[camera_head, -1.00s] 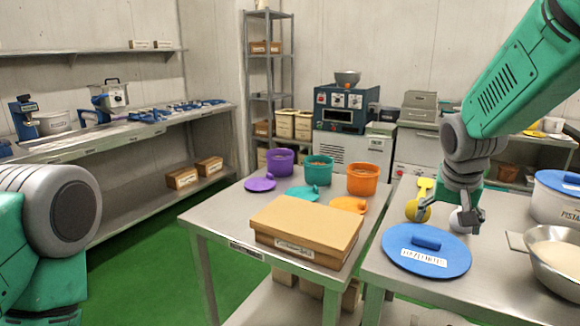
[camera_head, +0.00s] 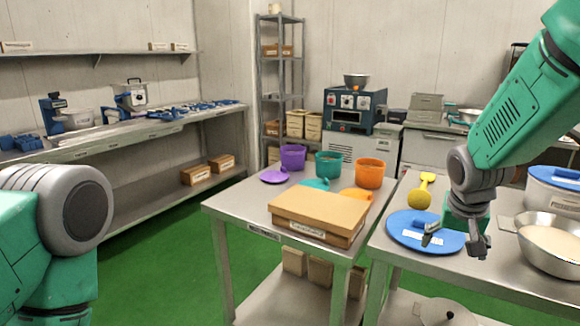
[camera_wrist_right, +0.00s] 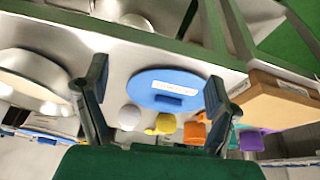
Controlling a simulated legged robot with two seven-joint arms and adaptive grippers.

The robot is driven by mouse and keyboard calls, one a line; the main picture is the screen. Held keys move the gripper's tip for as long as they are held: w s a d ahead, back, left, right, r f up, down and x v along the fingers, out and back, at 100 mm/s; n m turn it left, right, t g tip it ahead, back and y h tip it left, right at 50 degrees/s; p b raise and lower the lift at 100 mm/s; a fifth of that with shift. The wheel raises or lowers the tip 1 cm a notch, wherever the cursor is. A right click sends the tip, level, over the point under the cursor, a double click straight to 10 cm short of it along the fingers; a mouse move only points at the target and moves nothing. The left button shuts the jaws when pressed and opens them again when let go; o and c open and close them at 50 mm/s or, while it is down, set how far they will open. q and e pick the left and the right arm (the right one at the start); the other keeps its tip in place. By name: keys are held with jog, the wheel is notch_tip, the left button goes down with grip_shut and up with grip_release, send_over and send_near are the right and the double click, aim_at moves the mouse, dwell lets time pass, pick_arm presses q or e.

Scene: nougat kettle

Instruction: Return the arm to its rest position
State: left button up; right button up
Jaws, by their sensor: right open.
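My right arm comes in from the upper right in the head view, and its gripper (camera_head: 456,243) is open, pointing down in front of the right edge of a blue lid (camera_head: 408,228). In the right wrist view my two fingers (camera_wrist_right: 155,85) stand wide apart with nothing held between them. The blue lid (camera_wrist_right: 160,82) with a white label shows beyond the gap. My left arm shows only as a grey joint and green link at the left edge; its gripper is out of the picture.
A steel bowl (camera_head: 550,258) and a white pot with blue lid (camera_head: 555,190) stand right of my gripper. A yellow scoop (camera_head: 422,190) lies behind the blue lid. A cardboard box (camera_head: 318,212) and purple, teal and orange tubs (camera_head: 369,173) occupy the left table.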

jog(key=s+f+n+g, duration=0.15)
jog(key=s+f, duration=0.55)
jog(key=f, duration=0.7)
jog(key=s+a+f+n, duration=0.1)
jog(key=s+f, duration=0.6)
jog(key=s, duration=0.2)
jog(key=s+a+f+n+g+y, duration=0.1)
jog(key=s+a+f+n, duration=0.1)
jog(key=s+f, duration=0.5)
jog(key=s, duration=0.2)
jog(key=shift+s+a+y, duration=0.15)
jog(key=shift+s+y, duration=0.15)
jog(key=shift+s, duration=0.1)
jog(key=shift+n+g+y, duration=0.25)
jog(key=shift+n+y, duration=0.05)
jog(key=shift+n, duration=0.55)
jog(key=s, duration=0.3)
jog(key=s+a+f, duration=0.1)
jog(key=s, duration=0.2)
jog(key=s+f, duration=0.1)
jog(key=s, duration=0.3)
jog(key=shift+a, duration=0.15)
jog(key=shift+c, duration=0.5)
